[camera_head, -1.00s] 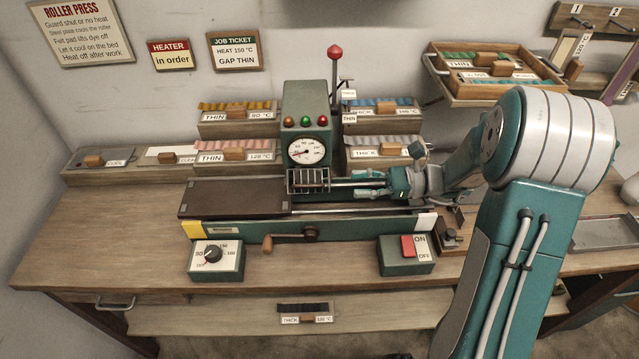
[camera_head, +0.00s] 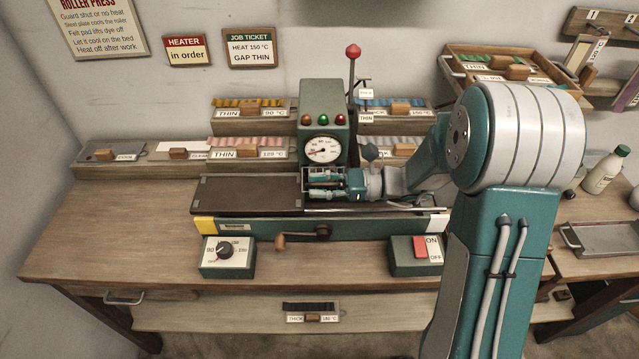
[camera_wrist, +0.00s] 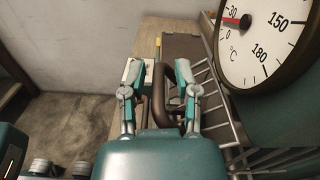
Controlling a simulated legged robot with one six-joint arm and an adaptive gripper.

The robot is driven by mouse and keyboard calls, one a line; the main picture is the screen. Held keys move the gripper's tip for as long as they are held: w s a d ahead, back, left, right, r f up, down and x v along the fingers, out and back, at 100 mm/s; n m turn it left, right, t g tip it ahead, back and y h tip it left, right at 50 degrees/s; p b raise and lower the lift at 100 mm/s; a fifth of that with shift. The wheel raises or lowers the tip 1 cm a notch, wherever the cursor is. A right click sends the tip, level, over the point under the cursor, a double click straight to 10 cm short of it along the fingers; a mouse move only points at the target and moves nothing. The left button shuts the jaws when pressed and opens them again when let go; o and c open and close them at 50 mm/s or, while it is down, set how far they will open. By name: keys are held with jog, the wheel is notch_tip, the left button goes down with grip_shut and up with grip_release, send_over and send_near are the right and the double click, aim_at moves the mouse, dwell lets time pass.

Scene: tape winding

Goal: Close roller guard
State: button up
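The roller guard is a small cage of metal bars at the front of the green press; in the wrist view its bars (camera_wrist: 212,95) stand right of my fingers. In the head view my gripper (camera_head: 322,180) covers most of it, so its angle is unclear. A dark looped handle (camera_wrist: 158,82) shows between my two fingers in the wrist view. My gripper (camera_wrist: 157,73) is open, with a finger on each side of the loop and gaps visible. The round gauge (camera_wrist: 262,40) is close on the right, its needle near 30 °C.
The flat bed (camera_head: 245,193) extends left of the guard. A red-knobbed lever (camera_head: 352,90) rises behind it. A crank (camera_head: 300,236), heater dial box (camera_head: 228,255) and red ON/OFF switch box (camera_head: 416,254) are along the front. Open benchtop (camera_head: 110,215) lies left.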

jog(key=shift+d, duration=0.1)
grip_shut()
jog(key=shift+d, duration=0.3)
jog(key=shift+f, duration=0.1)
jog(key=f+n, duration=0.1)
jog(key=n, duration=0.2)
jog(key=w+f+n, duration=0.1)
jog(key=n, duration=0.2)
jog(key=f+n, duration=0.1)
jog(key=n, duration=0.2)
jog(key=shift+w+f+n, duration=0.3)
jog(key=shift+w, duration=0.05)
jog(key=shift+f, duration=0.1)
jog(key=shift+o, duration=2.2)
grip_release()
jog(key=shift+w, duration=0.1)
jog(key=shift+a, duration=0.1)
